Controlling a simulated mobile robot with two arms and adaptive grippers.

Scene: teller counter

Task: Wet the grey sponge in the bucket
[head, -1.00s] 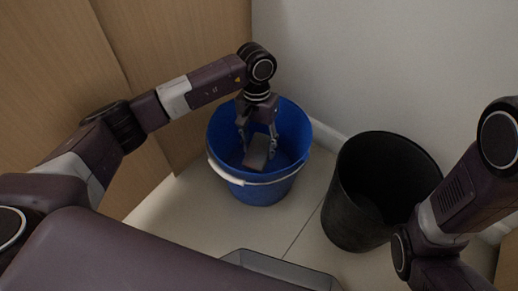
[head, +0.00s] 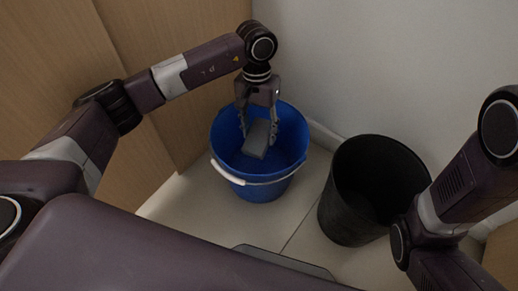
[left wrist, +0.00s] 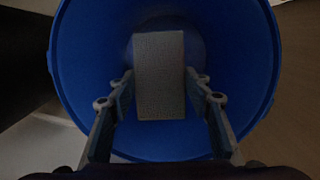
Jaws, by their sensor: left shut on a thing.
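The grey sponge (head: 257,140) is a flat block held between the fingertips of my left gripper (head: 258,130), which is shut on it. In the head view it shows within the opening of the blue bucket (head: 228,165). In the left wrist view the sponge (left wrist: 160,75) lies between the two fingers, with the bucket wall (left wrist: 85,70) around it. I cannot tell how high the sponge is above the bucket's bottom, or see a clear water surface. My right arm is at the right edge; its gripper is out of view.
A black bin (head: 340,205) stands on the tiled floor to the right of the bucket. A grey tray edge (head: 285,262) shows at the bottom. A wooden panel (head: 180,60) is at the left and a pale wall (head: 380,60) behind. Bare floor (head: 185,205) lies in front of the bucket.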

